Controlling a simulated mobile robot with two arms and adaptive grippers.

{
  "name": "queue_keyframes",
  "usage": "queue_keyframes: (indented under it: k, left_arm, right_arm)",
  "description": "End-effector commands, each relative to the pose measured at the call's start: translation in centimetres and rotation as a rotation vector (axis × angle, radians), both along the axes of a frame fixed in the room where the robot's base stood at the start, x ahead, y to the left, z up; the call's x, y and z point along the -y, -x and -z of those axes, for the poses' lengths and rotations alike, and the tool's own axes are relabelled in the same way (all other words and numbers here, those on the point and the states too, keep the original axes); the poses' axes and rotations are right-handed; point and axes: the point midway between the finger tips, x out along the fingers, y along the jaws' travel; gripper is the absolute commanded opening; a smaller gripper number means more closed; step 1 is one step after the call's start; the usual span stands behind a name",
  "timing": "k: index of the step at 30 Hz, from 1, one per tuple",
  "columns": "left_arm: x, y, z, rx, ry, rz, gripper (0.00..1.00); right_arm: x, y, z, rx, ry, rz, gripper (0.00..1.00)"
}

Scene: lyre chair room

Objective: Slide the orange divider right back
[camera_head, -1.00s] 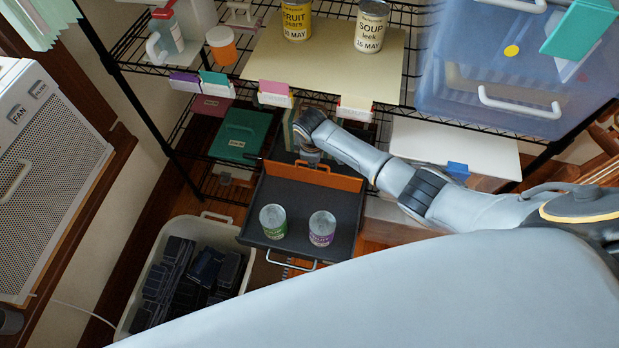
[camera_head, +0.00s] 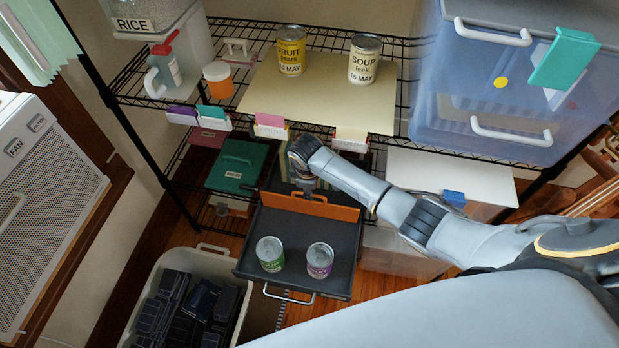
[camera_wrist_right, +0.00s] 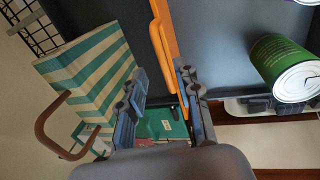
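The orange divider (camera_head: 335,209) stands across the dark drawer (camera_head: 243,262), towards its back, in the head view. It shows almost edge-on in the right wrist view (camera_wrist_right: 161,55). Contact cannot be told. In the head view, my right wrist hides part of the area behind the divider. A green-label can (camera_head: 271,255) and a purple-label can (camera_head: 319,261) stand in front of the divider. My left gripper is not in view.
A green-and-cream striped box (camera_wrist_right: 92,66) is beside the gripper in the wrist view. The wire shelf (camera_head: 215,40) above the drawer holds cans. A bin (camera_head: 233,263) of dark items stands left of the drawer. A teal box (camera_head: 236,166) is behind left.

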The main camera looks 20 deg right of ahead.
Motion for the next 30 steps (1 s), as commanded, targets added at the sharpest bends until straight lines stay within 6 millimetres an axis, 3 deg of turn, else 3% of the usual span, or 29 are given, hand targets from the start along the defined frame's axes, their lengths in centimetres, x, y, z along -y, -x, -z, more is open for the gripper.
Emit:
queue_keyframes:
  k: [9, 15, 30]
  left_arm:
    - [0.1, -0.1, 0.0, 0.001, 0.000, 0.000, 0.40]
    - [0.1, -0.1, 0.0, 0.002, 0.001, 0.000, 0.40]
    - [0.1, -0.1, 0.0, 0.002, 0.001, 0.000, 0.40]
  right_arm:
    - [-0.7, 1.0, -6.4, 0.002, -0.001, 0.000, 0.33]
    - [-0.9, 1.4, -9.0, 0.001, 0.001, 0.000, 0.33]
    - [-1.0, 1.6, -9.6, -0.001, 0.001, 0.000, 0.33]
